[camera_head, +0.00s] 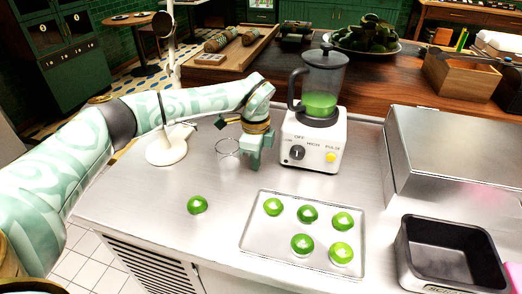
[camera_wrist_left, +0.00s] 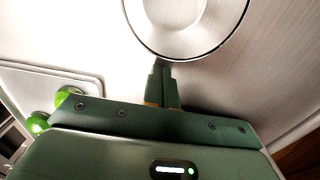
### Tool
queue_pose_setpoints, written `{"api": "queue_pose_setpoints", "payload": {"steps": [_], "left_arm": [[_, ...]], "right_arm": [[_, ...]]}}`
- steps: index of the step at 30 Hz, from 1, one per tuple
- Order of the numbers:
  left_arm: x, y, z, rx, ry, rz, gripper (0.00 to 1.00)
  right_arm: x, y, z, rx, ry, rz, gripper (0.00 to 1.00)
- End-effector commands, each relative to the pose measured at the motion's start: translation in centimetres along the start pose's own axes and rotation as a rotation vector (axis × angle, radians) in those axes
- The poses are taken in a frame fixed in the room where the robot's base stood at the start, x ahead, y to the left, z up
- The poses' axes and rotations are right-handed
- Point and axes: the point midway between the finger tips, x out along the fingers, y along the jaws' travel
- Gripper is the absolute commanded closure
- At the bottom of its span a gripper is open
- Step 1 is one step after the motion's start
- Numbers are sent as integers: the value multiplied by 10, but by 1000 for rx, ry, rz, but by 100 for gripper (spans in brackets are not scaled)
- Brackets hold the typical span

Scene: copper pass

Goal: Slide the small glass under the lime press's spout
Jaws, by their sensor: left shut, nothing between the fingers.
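The small clear glass (camera_head: 227,148) stands upright on the metal counter (camera_head: 140,200), right of the white lime press (camera_head: 167,148). The press has a round base and a tall column, partly hidden behind my left arm; its spout is hard to make out. My left gripper (camera_head: 254,162) points down just right of the glass, with its fingers shut and empty. In the left wrist view the round glass (camera_wrist_left: 187,40) is seen from above, close to the tips of the shut fingers (camera_wrist_left: 163,70); whether they touch is unclear. My right gripper is not in view.
A blender (camera_head: 318,135) stands close right of my left gripper. A lime (camera_head: 197,204) lies loose in front of the glass. A tray (camera_head: 262,240) with several limes, a black pan (camera_head: 450,258) and a metal box (camera_head: 455,150) are further right. The counter between glass and press is clear.

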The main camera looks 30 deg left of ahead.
Motion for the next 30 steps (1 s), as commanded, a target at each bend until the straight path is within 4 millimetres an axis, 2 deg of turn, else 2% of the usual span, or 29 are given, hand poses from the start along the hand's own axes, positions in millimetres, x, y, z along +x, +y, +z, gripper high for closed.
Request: {"api": "queue_pose_setpoints", "payload": {"steps": [1, 6, 20, 23, 27, 30], "left_arm": [[-1, -1, 9, -4, 0, -2, 100], [-2, 0, 24, -1, 0, -2, 100], [-4, 0, 31, -1, 0, -2, 100], [-10, 0, 46, -4, 1, -3, 100], [-13, 1, 79, -6, 2, -4, 100], [-11, 0, 100, -5, 1, -4, 100]], "right_arm": [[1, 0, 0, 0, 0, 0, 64], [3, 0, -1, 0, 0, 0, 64], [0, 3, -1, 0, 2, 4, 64], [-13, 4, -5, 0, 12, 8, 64], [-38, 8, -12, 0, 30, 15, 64], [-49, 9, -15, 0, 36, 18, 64]]}}
